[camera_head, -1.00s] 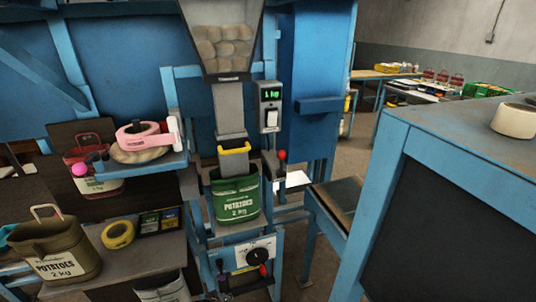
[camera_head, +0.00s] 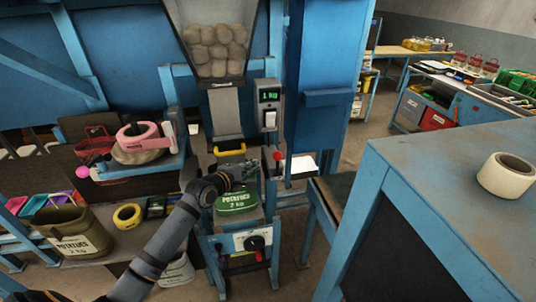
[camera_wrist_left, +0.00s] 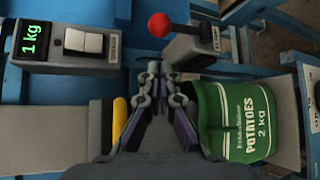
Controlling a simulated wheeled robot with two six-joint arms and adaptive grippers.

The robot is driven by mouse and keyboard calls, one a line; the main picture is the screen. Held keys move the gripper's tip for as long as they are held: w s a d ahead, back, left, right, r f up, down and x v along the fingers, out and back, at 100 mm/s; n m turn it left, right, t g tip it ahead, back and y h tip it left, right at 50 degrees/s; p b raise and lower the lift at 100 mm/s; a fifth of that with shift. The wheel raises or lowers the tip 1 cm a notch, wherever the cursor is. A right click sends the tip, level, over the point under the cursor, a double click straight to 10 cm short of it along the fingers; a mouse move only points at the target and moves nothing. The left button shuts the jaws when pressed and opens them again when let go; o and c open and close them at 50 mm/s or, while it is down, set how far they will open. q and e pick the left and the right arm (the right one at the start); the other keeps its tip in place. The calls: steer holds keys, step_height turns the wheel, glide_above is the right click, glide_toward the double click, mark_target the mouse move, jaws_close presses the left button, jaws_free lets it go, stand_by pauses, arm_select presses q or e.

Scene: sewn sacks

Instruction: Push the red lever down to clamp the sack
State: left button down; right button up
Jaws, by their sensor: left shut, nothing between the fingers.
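The red lever (camera_head: 278,156) stands upright with its ball knob on top, at the right side of the filling spout. In the left wrist view its red knob (camera_wrist_left: 160,25) shows just beyond my fingertips. My right gripper is not in view.
A yellow handle (camera_head: 230,151) is on the spout, close to my left gripper. The scale display (camera_head: 269,96) is above the lever. A blue table with a tape roll (camera_head: 506,176) stands at the right. An olive sack (camera_head: 70,232) stands at the left.

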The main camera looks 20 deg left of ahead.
mark_target(277, 164)
arm_select(q)
steer(key=p+x, duration=0.1)
steer(key=x, duration=0.9)
steer(key=shift+f, duration=0.1)
